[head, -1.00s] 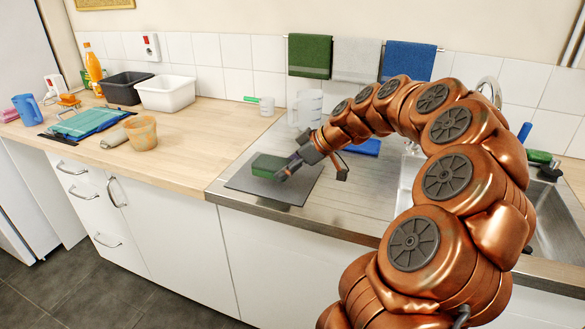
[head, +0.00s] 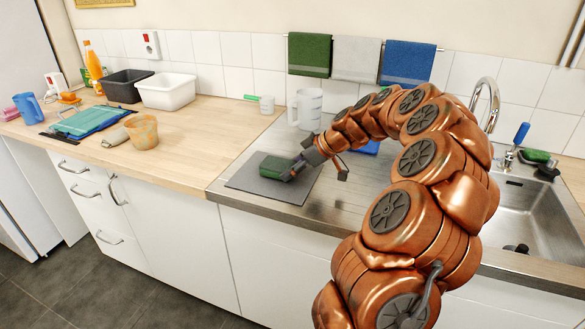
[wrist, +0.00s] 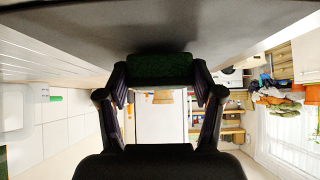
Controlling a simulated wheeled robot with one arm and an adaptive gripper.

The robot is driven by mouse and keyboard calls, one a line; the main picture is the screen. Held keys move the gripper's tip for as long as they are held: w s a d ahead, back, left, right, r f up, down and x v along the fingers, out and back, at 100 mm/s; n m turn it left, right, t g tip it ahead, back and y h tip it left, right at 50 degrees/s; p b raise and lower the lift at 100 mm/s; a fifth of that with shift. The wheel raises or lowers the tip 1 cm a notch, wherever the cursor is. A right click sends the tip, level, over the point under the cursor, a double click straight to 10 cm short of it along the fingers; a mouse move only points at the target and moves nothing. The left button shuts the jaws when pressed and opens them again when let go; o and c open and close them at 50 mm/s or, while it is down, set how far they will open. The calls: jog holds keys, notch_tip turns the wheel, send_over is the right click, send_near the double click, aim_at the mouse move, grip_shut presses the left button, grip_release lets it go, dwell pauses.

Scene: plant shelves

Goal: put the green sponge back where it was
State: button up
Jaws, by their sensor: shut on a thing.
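The green sponge (head: 274,166) is at the dark grey mat (head: 244,181) on the left end of the metal drainboard. My gripper (head: 289,171) reaches it from the right and is shut on it. In the wrist view, which is upside down, the sponge (wrist: 160,68) sits between the two fingers of my gripper (wrist: 160,82). The grey surface with a dark shadow is right against the sponge there. Whether the sponge rests on the mat or hovers just over it, I cannot tell.
A blue item (head: 369,148) lies behind my arm. The sink (head: 530,205) is at right, with another green item (head: 535,156) on its rim. A beige pot (head: 142,132) stands left.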

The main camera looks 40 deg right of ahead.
jog(key=shift+f, duration=0.3)
jog(key=shift+f, duration=0.15)
jog(key=o, duration=0.8)
jog(key=shift+r, duration=0.2)
jog(key=b+v, duration=0.2)
jog(key=v, duration=1)
